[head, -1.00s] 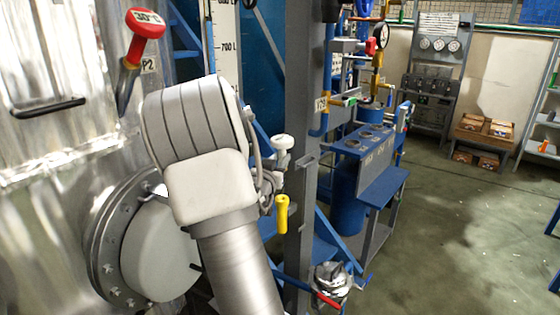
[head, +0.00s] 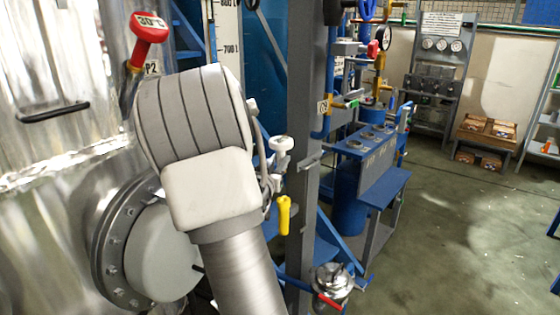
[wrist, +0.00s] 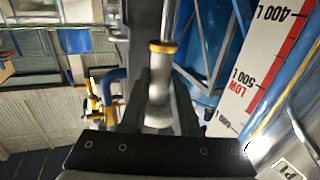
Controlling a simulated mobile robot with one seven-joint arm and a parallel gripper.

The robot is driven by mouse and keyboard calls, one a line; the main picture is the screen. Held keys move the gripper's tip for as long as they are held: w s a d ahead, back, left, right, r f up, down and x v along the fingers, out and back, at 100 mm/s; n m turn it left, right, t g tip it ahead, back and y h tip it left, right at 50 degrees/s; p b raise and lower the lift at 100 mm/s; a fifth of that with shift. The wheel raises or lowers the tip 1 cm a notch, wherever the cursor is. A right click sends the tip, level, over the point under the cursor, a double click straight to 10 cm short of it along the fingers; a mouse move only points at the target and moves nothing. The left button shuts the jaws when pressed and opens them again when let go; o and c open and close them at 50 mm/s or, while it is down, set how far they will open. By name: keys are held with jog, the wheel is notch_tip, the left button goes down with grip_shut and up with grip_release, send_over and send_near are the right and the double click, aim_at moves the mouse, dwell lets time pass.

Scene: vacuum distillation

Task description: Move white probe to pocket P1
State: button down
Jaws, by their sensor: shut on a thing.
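The white probe (wrist: 158,85) is between the dark fingers of my gripper (wrist: 160,100) in the wrist view. My gripper is shut on its pale handle. A yellow band and a bare metal rod extend toward the top of that picture. In the head view my thick white wrist hides the gripper and most or all of the probe. A P1 label (wrist: 285,167) shows on metal at the lower right of the wrist view; the pocket opening itself is not visible. A red probe (head: 150,27) marked 30°C stands tilted by the P2 label (head: 151,67) on the steel vessel.
A round flange (head: 112,255) juts from the vessel left of my arm. A grey post (head: 304,150) stands close on the right, with a white knob (head: 281,145) and yellow handle (head: 283,215) before it. A level scale (wrist: 262,60) is nearby. Floor at right is clear.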

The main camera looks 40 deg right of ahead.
jog(key=shift+s+a+r+p, duration=0.3)
jog(key=shift+s+a+r, duration=0.1)
jog(key=shift+a, duration=0.3)
jog(key=shift+s+a+r+p, duration=0.25)
jog(key=shift+s+a+r, duration=0.1)
jog(key=shift+a, duration=0.3)
jog(key=shift+w+r, duration=0.1)
